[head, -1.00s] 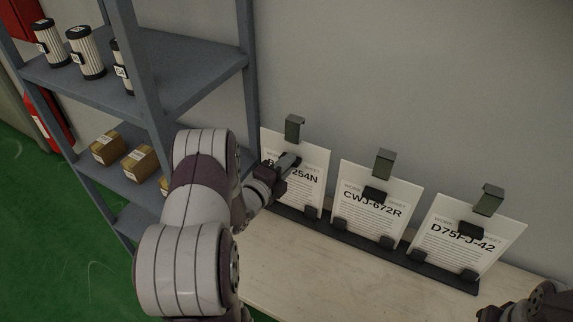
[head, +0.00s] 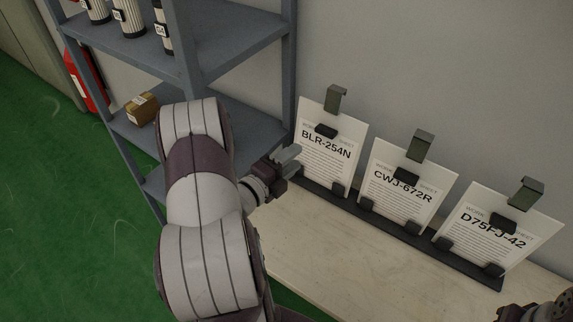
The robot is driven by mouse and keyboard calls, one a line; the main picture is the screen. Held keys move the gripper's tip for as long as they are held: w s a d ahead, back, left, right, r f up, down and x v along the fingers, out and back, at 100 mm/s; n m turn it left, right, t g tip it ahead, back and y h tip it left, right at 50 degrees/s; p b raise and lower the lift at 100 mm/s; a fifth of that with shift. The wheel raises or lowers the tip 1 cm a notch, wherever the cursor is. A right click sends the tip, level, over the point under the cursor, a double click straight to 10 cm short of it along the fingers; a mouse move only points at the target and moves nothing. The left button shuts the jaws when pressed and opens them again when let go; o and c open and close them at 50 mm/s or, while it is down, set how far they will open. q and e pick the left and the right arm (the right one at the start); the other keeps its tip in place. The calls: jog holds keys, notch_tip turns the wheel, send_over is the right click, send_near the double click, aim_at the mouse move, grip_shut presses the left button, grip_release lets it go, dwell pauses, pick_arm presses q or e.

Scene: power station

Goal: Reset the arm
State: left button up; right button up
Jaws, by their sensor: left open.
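My left gripper (head: 291,158) is open and empty. It is at the left end of the row of work sheets, beside the lower left edge of the BLR-254N sheet (head: 328,150). My left arm crosses the picture from the bottom and hides part of the shelf. Part of my right arm shows at the bottom right corner, and its fingers cannot be made out there.
The CWJ-672R sheet (head: 405,190) and D75FJ-42 sheet (head: 490,236) stand in a dark rack (head: 400,235) on a pale table (head: 340,260). A grey shelf (head: 240,50) holds filters (head: 128,18) and a box (head: 142,108). A red extinguisher (head: 88,82) stands behind it.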

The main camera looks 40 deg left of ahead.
pick_arm(q)
jog(key=shift+s, duration=1)
